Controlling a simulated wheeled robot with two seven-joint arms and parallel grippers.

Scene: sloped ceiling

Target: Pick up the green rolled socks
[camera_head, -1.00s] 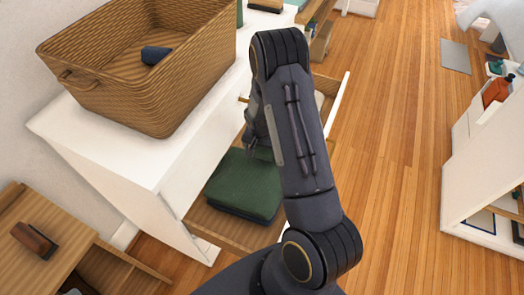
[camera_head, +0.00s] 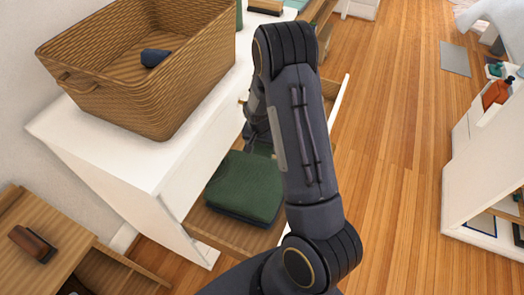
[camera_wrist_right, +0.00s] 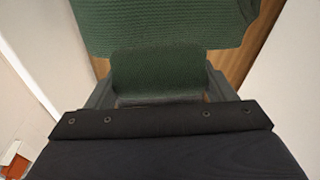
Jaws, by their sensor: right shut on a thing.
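The green rolled socks (camera_wrist_right: 155,74) show in the right wrist view as a ribbed dark green piece between the two fingers. My right gripper (camera_wrist_right: 158,92) is shut on them, with one finger on each side. In the head view my right gripper (camera_head: 257,135) is over the open drawer (camera_head: 240,233) of the white dresser and is partly hidden by my own arm. I cannot make out the socks there. A folded green cloth (camera_head: 245,187) lies in the drawer just below the gripper; it also fills the top of the wrist view (camera_wrist_right: 165,25). My left gripper is not in view.
A wicker basket (camera_head: 165,85) with a dark blue rolled item (camera_head: 155,57) stands on the white dresser top (camera_head: 110,150). A wooden stand (camera_head: 65,240) is at the lower left. The wood floor (camera_head: 385,150) on the right is clear up to a white shelf unit (camera_head: 485,190).

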